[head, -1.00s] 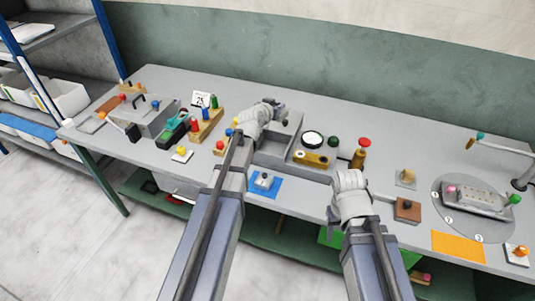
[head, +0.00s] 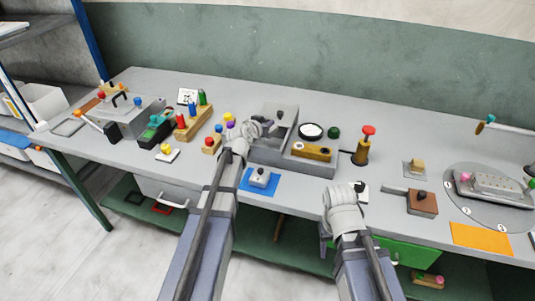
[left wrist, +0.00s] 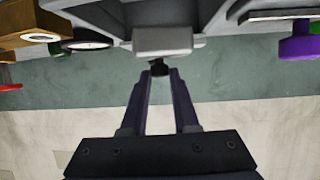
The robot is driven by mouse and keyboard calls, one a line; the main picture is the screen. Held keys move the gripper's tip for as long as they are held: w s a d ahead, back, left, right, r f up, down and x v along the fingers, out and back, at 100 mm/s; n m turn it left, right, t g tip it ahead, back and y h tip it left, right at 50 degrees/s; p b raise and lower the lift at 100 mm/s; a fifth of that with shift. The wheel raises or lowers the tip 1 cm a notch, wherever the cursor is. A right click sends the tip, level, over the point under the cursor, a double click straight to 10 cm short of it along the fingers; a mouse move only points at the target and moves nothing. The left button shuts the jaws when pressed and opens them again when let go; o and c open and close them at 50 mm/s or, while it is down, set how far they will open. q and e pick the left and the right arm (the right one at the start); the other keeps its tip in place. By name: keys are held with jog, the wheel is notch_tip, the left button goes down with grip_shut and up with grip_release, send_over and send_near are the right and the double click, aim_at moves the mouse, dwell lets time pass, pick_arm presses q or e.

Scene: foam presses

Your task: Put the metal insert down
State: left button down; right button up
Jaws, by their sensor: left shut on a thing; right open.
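The metal insert (left wrist: 166,42) is a pale grey block with a dark knob, seen at the top centre of the left wrist view. My left gripper (left wrist: 158,72) is shut on that knob. In the head view my left gripper (head: 268,126) is at the grey fixture (head: 275,156), and the arm hides part of that area. I cannot tell whether the insert touches the fixture. My right gripper (head: 328,236) is open, low over the bench's front edge, partly hidden by its own wrist.
A blue mat (head: 246,184) with a small grey knobbed block (head: 262,177) lies in front of the fixture. A round gauge (head: 311,131) and a wooden block (head: 312,152) are right of it. Coloured pegs (head: 202,97) stand left.

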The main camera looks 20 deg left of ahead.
aim_at(267, 138)
pick_arm(q)
jog(key=r, duration=0.1)
jog(key=p, duration=0.1)
jog(key=r, duration=0.1)
jog(key=shift+w+r+m+h+p, duration=0.3)
jog(key=shift+r+h, duration=0.05)
jog(key=shift+h, duration=0.05)
notch_tip(267, 138, down, 10)
jog(key=b, duration=1)
jog(key=shift+f, duration=0.25)
jog(key=shift+r, duration=0.15)
pick_arm(e)
notch_tip(267, 138, down, 8)
jog(key=shift+r, duration=0.25)
pick_arm(q)
jog(key=c, duration=0.7)
grip_release()
pick_arm(e)
jog(key=shift+f, duration=0.15)
